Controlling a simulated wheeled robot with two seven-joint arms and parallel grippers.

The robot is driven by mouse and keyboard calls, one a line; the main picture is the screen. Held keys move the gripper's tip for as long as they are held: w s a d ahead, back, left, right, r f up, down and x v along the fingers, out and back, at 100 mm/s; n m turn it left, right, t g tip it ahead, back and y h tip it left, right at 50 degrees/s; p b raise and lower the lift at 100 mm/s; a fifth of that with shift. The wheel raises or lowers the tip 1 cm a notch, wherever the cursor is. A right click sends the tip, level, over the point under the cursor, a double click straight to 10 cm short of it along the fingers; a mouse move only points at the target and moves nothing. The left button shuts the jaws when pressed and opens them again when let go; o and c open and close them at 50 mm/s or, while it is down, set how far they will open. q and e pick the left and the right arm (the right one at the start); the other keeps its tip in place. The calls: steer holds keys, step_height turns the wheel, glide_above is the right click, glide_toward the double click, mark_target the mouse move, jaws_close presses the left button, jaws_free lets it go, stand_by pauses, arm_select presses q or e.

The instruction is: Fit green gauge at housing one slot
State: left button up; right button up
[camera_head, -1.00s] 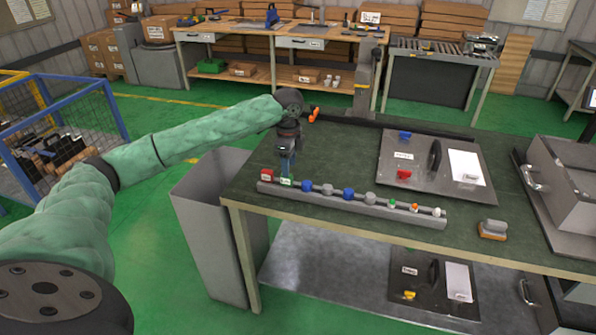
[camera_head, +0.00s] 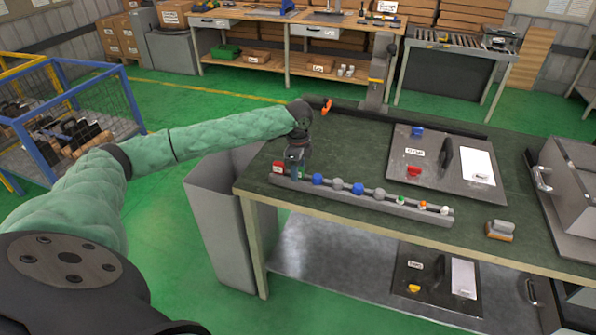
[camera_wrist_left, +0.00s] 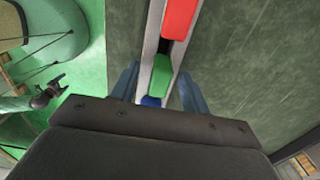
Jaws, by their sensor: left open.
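The green gauge (camera_wrist_left: 161,76) sits in the narrow rail (camera_wrist_left: 146,78) at the table's near edge, between a red block (camera_wrist_left: 179,18) and a blue piece (camera_wrist_left: 151,101). My left gripper (camera_wrist_left: 159,73) is open above it, with one finger on each side of the green gauge. In the head view my left gripper (camera_head: 296,172) points down at the rail's left end and hides the green gauge. A dark plate (camera_head: 450,165) with a handle, a white panel and red and blue pieces lies on the table; I cannot tell if it is housing one.
Round pieces (camera_head: 337,184) in blue, grey and other colours line the rail. A grey bin (camera_head: 232,220) stands left of the table. A dark claw-like shape (camera_wrist_left: 45,95), possibly my right gripper, appears small in the wrist view.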

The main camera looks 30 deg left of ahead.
arm_select(q)
steer(key=shift+f, duration=0.35)
jaws_close()
steer(key=shift+r, duration=0.1)
